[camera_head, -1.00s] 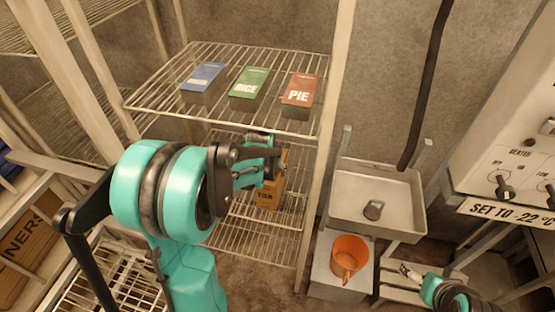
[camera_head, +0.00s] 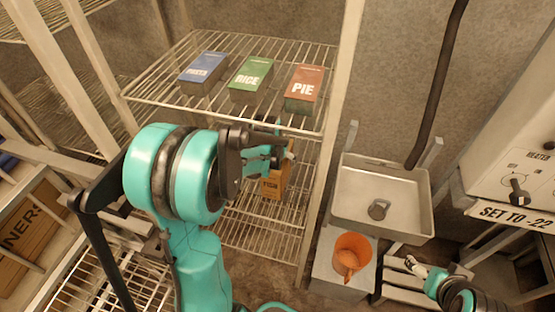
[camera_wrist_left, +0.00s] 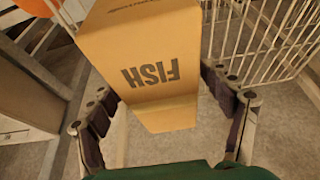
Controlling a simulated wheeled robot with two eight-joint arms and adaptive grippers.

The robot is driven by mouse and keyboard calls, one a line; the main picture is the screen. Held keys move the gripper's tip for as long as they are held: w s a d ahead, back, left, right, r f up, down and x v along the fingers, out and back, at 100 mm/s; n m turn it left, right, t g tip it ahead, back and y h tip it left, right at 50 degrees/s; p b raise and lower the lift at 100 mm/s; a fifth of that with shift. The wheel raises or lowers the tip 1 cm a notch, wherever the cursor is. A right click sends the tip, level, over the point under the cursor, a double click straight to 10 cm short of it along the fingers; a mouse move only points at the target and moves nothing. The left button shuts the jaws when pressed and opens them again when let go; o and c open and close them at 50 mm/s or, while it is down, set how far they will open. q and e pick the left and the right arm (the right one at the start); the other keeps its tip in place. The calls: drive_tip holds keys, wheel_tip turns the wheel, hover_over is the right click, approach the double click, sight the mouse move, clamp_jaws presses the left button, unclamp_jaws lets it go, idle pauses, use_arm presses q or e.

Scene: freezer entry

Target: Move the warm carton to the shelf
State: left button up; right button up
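The brown carton (camera_wrist_left: 137,50) marked FISH is between the fingers of my left gripper (camera_wrist_left: 160,95) in the left wrist view, with floor visible below it. In the head view the carton (camera_head: 277,183) hangs under the left gripper (camera_head: 275,153), just below the upper wire shelf's front edge and partly hidden by the gripper. The upper wire shelf (camera_head: 160,87) bears a blue carton (camera_head: 203,72), a green RICE carton (camera_head: 250,76) and a red PIE carton (camera_head: 303,88). My right gripper (camera_head: 413,265) is at the lower right, too small to tell its opening.
A lower wire shelf (camera_head: 262,228) is beneath the carton. A pale shelf post (camera_head: 328,150) stands close to its right. Further right are a metal sink (camera_head: 362,212), an orange jug (camera_head: 352,254) and a control box (camera_head: 500,150). The upper shelf's front strip is bare.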

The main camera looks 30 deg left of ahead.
use_arm(q)
drive_tip(key=shift+s+d+r+p, duration=0.1)
drive_tip(key=shift+s+r+p, duration=0.5)
drive_tip(key=shift+r+p, duration=0.25)
drive_tip(key=s+d+p, duration=0.3)
drive_tip(key=s, duration=0.8)
drive_tip(key=s+d+r+m+t, duration=0.1)
drive_tip(key=s+d+r, duration=0.2)
drive_tip(key=d+r, duration=0.3)
drive_tip(key=s+d+r+m+t+h, duration=0.1)
drive_tip(key=s+d+r, duration=0.2)
drive_tip(key=d+r, duration=0.2)
drive_tip(key=shift+s+d+r+m+t, duration=0.35)
drive_tip(key=shift+r+m+t, duration=0.05)
drive_tip(key=shift+r, duration=0.4)
